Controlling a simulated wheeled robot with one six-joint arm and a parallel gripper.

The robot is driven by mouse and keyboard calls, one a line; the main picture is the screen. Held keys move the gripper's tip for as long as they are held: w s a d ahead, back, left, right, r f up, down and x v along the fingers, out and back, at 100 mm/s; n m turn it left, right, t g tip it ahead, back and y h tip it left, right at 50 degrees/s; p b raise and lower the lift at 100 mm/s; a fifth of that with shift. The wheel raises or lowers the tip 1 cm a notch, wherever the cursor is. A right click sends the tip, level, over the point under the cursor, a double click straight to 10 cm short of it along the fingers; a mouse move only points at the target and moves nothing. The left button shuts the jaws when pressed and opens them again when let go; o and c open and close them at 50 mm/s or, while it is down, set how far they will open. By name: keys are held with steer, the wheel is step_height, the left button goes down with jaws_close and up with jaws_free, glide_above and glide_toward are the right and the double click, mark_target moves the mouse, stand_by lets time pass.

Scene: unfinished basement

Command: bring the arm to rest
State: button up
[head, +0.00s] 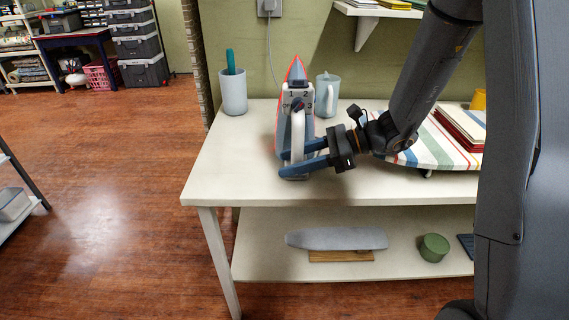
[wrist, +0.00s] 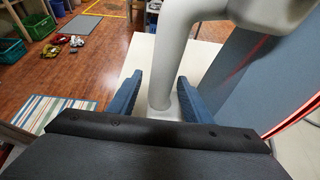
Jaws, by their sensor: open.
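My gripper (head: 304,161) is low over the white table (head: 240,180), at the upright iron (head: 297,115). In the head view its blue fingers are apart, one on each side of the lower part of the iron's pale handle. In the wrist view the handle (wrist: 175,60) stands between the two open fingers (wrist: 154,95), with a gap visible at the left finger. The iron stands on its heel with its tip up and a red edge around its grey soleplate. Whether the right finger touches the iron is hard to tell.
A grey cup with a green item (head: 233,92) and a pale mug (head: 327,95) stand behind the iron. A striped ironing board (head: 433,145) with books (head: 460,128) lies to the right, under my arm. The table's front left is clear. A lower shelf (head: 265,250) holds several items.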

steer(key=v, duration=0.5)
steer(key=shift+d+r, duration=0.2)
steer(key=s+d+n+g+h+p, duration=0.2)
steer(key=s+n+g+h+p, duration=0.35)
steer(key=s, duration=1.05)
steer(key=s+d+n+t+h, duration=0.2)
steer(key=d+n+t+h, duration=0.2)
steer(key=d+n+h, duration=0.4)
steer(key=n, duration=0.5)
steer(key=shift+s+r, duration=0.3)
steer(key=shift+n, duration=0.25)
